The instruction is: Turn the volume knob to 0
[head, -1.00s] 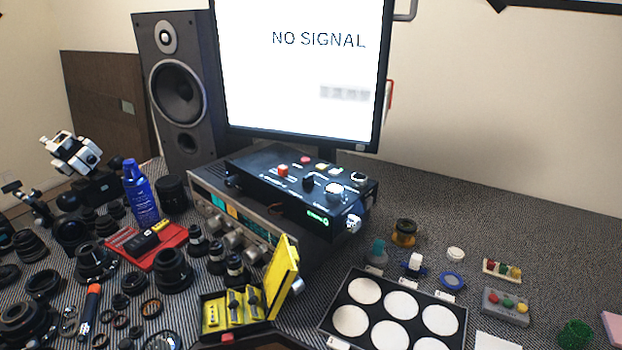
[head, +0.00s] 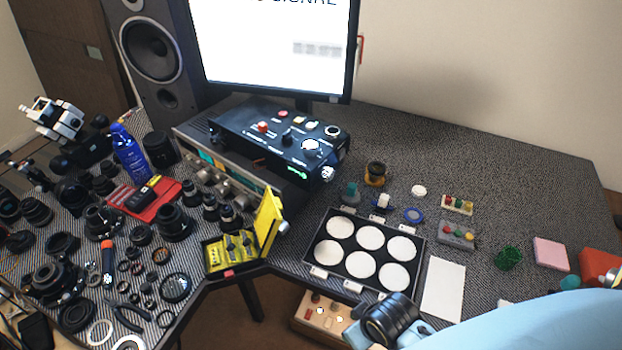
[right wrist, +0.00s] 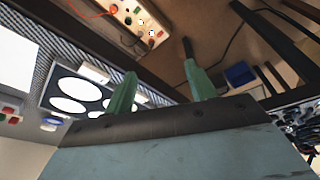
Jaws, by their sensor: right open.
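A black control box (head: 283,143) with a red button, several knobs and a green lit display stands on top of a silver-fronted amplifier (head: 207,160). The amplifier has a row of round silver knobs (head: 225,186) on its front. A large pale knob (head: 310,147) is on the box's top, and another silver knob (head: 328,173) is at its right end. I cannot tell which one is the volume knob, nor read any setting. My right gripper's green fingers (right wrist: 160,88) are apart and empty in the right wrist view, far from these knobs. My left gripper is out of view.
A black tray (head: 312,243) with white discs lies at the desk's front, near my right arm. A yellow case (head: 237,252) stands open before the amplifier. Lenses crowd the left. A monitor (head: 280,45) stands behind. A beige socket box (head: 320,312) is below the desk edge.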

